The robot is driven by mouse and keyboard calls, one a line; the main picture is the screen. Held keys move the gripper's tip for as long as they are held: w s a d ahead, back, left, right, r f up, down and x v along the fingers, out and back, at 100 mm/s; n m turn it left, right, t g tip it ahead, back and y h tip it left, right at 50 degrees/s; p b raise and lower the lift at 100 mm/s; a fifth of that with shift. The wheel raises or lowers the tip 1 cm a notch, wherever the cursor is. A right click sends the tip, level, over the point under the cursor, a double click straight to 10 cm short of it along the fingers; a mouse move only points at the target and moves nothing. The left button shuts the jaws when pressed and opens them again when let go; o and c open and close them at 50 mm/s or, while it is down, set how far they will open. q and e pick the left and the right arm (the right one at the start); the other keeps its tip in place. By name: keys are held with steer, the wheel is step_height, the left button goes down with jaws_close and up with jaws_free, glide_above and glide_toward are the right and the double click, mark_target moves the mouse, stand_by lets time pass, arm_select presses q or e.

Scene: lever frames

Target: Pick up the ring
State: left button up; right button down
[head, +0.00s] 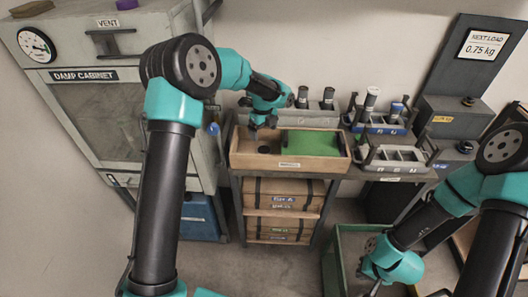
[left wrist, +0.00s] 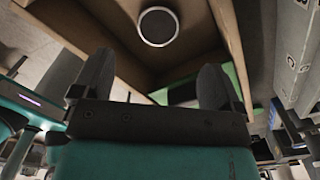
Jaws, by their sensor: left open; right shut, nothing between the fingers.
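The ring (head: 264,150) shows as a small dark round shape on the left part of the wooden tray's floor. In the left wrist view the ring (left wrist: 158,26) is a dark disc with a thin pale rim, beyond the fingertips. The wooden tray (head: 290,163) stands on a bench. My left gripper (head: 263,124) is over the tray's left part, above and apart from the ring. Its two fingers (left wrist: 155,78) are spread, with nothing between them. My right gripper (head: 375,287) is low at the lower right, far from the tray, shut and empty; its tips are hard to make out.
A green mat (head: 312,143) covers the tray's right part. Grey racks (head: 396,160) with dark-topped cylinders stand behind and right of it. A damp cabinet (head: 105,120) closes off the left. A green bin (head: 343,262) stands on the floor near my right arm.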

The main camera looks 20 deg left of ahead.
arm_select(q)
glide_above(263, 149)
steer(key=shift+w+f, duration=0.15)
steer(key=shift+f, duration=2.05)
steer(key=shift+f, duration=2.6)
steer(key=c, duration=1.1)
